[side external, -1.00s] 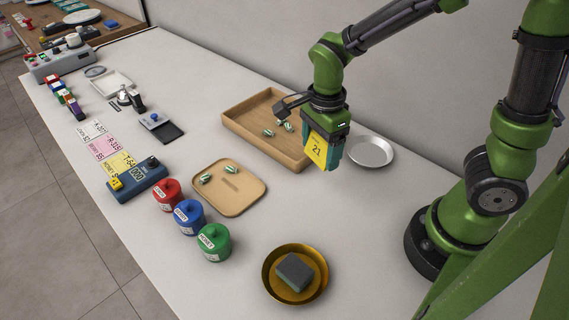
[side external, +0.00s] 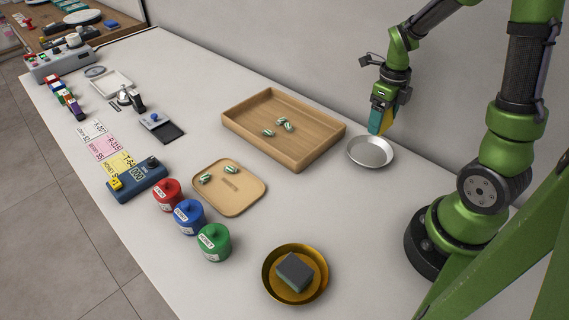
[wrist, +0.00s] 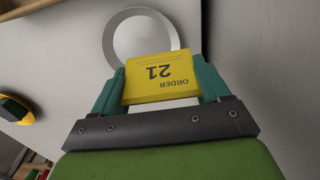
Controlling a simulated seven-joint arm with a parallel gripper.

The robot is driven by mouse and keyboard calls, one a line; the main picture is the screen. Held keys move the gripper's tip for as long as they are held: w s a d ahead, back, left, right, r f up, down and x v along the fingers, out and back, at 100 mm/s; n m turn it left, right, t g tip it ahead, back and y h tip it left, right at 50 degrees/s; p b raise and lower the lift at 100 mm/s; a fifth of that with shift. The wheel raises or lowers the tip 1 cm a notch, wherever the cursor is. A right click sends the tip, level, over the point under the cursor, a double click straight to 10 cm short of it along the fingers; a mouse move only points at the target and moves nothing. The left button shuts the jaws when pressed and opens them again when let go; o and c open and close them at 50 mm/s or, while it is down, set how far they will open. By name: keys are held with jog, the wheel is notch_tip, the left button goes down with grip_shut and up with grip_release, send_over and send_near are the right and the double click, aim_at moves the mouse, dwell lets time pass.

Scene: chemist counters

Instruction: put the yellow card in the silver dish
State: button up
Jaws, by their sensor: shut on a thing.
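In the side external view my gripper (side external: 381,122) points down and is shut on the card (side external: 388,122), which is seen nearly edge-on and partly hidden by a finger. The silver dish (side external: 370,153) is a round, shallow, empty dish near the wall. The card is above the dish's far rim area in the side view. In the wrist view the dish (wrist: 119,38) shows beyond the card, partly covered by it.
A wooden tray (side external: 240,126) with several striped candies stands left of the dish. A gold bowl (side external: 268,283) with a dark sponge-like block is at the front. Red, blue and green lidded jars (side external: 214,243) stand near a small wooden board (side external: 243,206). The wall is close behind the dish.

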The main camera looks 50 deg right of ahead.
send_over(375, 149)
jog(key=shift+f, duration=2.55)
jog(key=shift+f, duration=0.3)
jog(key=o, duration=1)
notch_tip(375, 149, up, 13)
jog(key=shift+w+a+f, duration=0.1)
jog(key=shift+f, duration=0.1)
jog(key=shift+s+a+r+n+t+y, duration=0.5)
jog(key=shift+a+r+n+t, duration=0.9)
jog(key=shift+a+n, duration=2.9)
jog(key=shift+s+a+r+n+t+y, duration=0.15)
jog(key=shift+s+a+r+n+t, duration=1.25)
jog(key=shift+n, duration=4.95)
jog(key=shift+w+a+r+n+t+y, duration=0.15)
jog(key=shift+a+r+n+t+y, duration=0.45)
jog(key=shift+a+r+n, duration=2.7)
